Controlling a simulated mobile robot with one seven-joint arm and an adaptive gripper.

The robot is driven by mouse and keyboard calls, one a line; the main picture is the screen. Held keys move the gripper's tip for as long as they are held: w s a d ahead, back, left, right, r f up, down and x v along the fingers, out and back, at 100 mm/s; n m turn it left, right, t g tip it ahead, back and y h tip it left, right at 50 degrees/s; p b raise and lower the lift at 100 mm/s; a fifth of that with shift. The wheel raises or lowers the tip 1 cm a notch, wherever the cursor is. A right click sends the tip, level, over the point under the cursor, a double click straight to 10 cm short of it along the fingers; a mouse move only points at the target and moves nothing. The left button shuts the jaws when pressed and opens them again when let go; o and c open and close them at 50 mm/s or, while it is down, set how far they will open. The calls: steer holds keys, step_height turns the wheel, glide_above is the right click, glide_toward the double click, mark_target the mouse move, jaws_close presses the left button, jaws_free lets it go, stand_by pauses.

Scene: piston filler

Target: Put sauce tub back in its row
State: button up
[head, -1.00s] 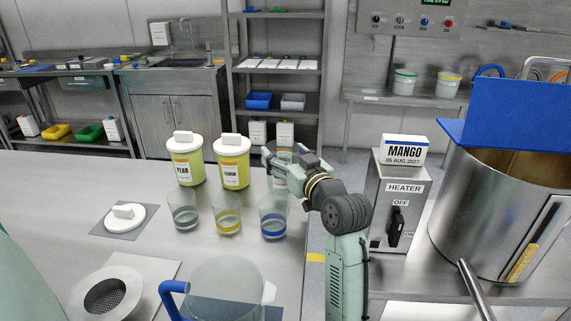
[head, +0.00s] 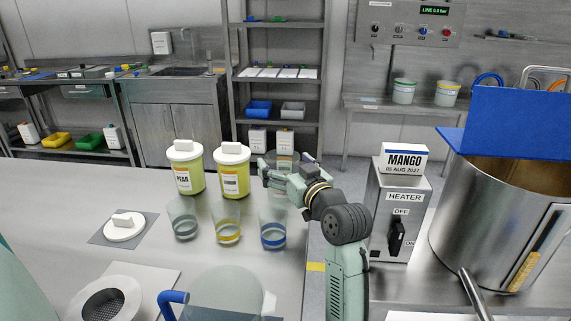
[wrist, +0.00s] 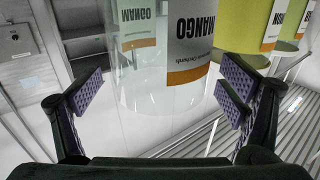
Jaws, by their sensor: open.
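The sauce tub (wrist: 150,75) is clear-walled and carries MANGO labels in the wrist view.
Three clear beakers (head: 182,219) stand in front of the tubs. A white lid (head: 124,227) lies on a grey mat. A jug with a blue handle (head: 172,303) is at the front. The heater box (head: 398,215) and steel vessel (head: 480,235) stand right of my arm.

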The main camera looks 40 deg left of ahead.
steer(key=shift+s+d, duration=0.1)
steer(key=shift+d, duration=0.2)
steer(key=b+v, duration=0.2)
steer(key=v, duration=0.9)
steer(key=shift+d+b, duration=0.15)
steer(key=shift+b, duration=0.25)
steer(key=shift+s+r, duration=0.1)
steer(key=shift+r, duration=0.05)
stand_by(0.3)
